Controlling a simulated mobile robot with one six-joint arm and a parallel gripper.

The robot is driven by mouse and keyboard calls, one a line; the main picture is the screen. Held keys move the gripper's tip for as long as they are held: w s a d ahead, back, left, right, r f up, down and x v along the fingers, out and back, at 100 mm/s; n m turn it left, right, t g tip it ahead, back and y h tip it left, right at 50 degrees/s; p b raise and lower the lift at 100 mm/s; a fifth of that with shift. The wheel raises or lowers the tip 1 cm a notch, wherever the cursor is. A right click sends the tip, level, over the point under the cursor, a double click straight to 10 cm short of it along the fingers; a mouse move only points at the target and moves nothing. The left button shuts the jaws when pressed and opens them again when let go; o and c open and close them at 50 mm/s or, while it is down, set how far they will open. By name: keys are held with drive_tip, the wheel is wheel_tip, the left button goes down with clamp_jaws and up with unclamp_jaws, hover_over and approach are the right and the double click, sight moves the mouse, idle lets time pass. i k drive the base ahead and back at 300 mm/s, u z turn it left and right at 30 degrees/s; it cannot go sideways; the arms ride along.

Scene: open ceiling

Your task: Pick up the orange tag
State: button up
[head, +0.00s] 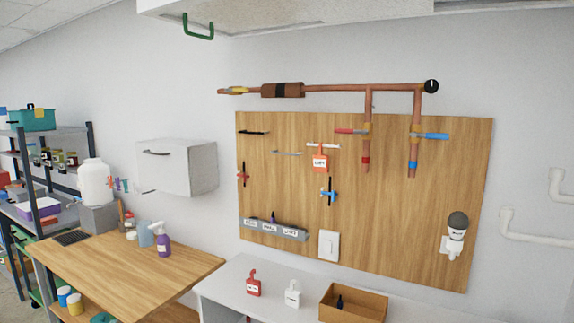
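An orange tag (320,163) with a white label hangs against the wooden wall panel (280,205), just below a thin white bar (323,146). The print on its label is too small to read. A red tag (253,286) of similar shape and a white tag (292,297) stand on the white counter below. My gripper is not in view.
Copper pipes with red and blue valve handles (430,136) run across the panel. An open brown box (353,304) stands on the counter. A wooden table (130,270) with a purple spray bottle (163,244) is at left.

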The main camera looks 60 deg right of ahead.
sight(320, 163)
drive_tip(key=u, duration=0.85)
drive_tip(key=k, duration=0.15)
drive_tip(key=z, duration=3.05)
drive_tip(key=k, duration=0.6)
drive_tip(key=u, duration=0.2)
drive_tip(key=i, duration=0.6)
